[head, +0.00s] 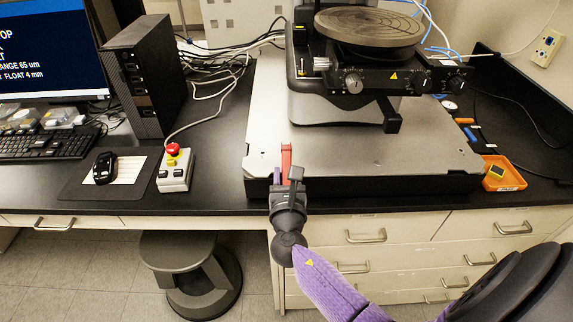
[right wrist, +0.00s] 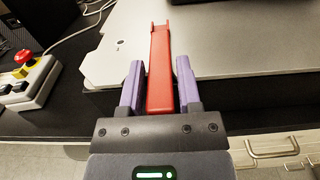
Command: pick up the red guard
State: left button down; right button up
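The red guard (head: 286,158) is a long narrow red piece at the front left edge of the grey base plate. In the right wrist view the red guard (right wrist: 159,75) runs lengthwise between the two purple fingers, from near the palm out over the plate. My right gripper (right wrist: 159,80) is open around it, with a narrow gap showing on each side. In the head view my right gripper (head: 284,178) hides the guard's near end. My left gripper is not in view.
The base plate (head: 350,152) carries the profiler with its round stage (head: 370,27). A grey box with a red button (head: 174,168) stands to the left, near a mouse (head: 104,167). An orange tray (head: 503,174) is at the right. Drawers lie below the desk edge.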

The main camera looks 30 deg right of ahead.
jog(key=c, duration=0.5)
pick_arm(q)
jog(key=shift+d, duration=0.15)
pick_arm(e)
grip_shut()
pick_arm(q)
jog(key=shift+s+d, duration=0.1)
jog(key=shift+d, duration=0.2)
